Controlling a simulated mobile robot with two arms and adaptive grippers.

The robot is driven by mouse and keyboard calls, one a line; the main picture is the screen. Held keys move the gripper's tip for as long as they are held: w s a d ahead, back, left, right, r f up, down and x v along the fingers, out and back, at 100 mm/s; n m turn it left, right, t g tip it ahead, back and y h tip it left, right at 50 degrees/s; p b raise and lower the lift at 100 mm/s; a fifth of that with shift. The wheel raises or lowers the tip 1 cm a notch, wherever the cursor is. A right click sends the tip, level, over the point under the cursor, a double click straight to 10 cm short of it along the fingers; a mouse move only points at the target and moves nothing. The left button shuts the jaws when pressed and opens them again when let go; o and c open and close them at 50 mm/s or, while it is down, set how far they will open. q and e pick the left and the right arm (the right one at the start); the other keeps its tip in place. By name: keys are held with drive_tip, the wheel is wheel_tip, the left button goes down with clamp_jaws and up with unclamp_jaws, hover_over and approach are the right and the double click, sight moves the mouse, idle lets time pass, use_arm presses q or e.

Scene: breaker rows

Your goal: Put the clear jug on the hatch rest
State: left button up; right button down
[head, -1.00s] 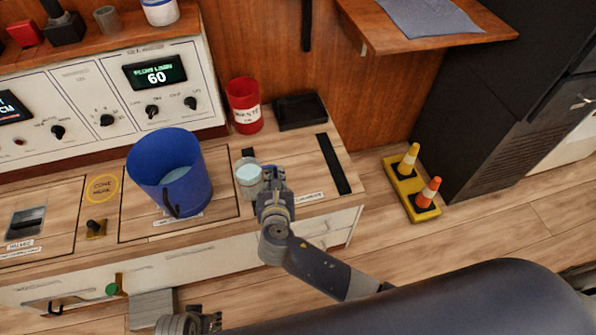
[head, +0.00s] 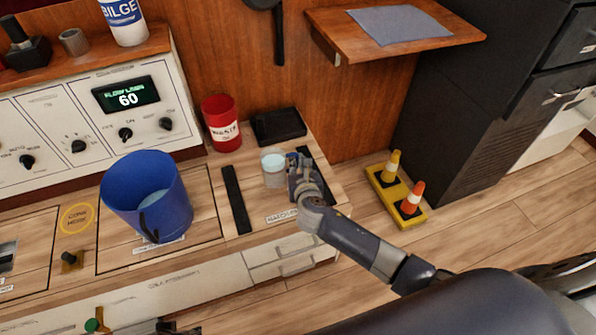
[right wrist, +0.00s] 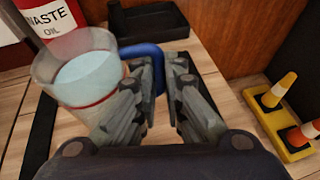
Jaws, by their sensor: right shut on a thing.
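The clear jug (head: 273,171) has pale liquid in it and stands upright. It also shows in the right wrist view (right wrist: 85,80), with a red line round it and a blue handle. My right gripper (head: 300,172) is shut on that handle, at the jug's right side. The jug is over the labelled counter area (head: 258,208) between two black strips, which I take as the hatch rest. I cannot tell whether its base touches the wood. A small part of my left gripper (head: 165,326) shows at the bottom edge, and its jaws are not readable.
A blue bucket (head: 147,195) with liquid stands left of the left black strip (head: 236,200). A red waste oil can (head: 221,124) and a black tray (head: 278,126) are behind the jug. Yellow and orange cones (head: 393,165) stand on the floor at right.

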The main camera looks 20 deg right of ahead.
use_arm(q)
drive_tip(key=shift+w+b+v, duration=0.2)
drive_tip(key=shift+b+v, duration=0.05)
drive_tip(key=shift+v, duration=0.9)
drive_tip(key=shift+w+b+v, duration=0.25)
drive_tip(key=shift+v, duration=0.9)
use_arm(e)
drive_tip(key=shift+f, duration=1.15)
use_arm(q)
drive_tip(key=shift+r, duration=0.25)
use_arm(e)
drive_tip(key=shift+f, duration=0.1)
drive_tip(key=shift+f, duration=0.15)
drive_tip(key=c, duration=2.1)
unclamp_jaws()
drive_tip(key=shift+f, duration=0.15)
drive_tip(key=o, duration=0.4)
use_arm(q)
drive_tip(key=shift+r, duration=0.5)
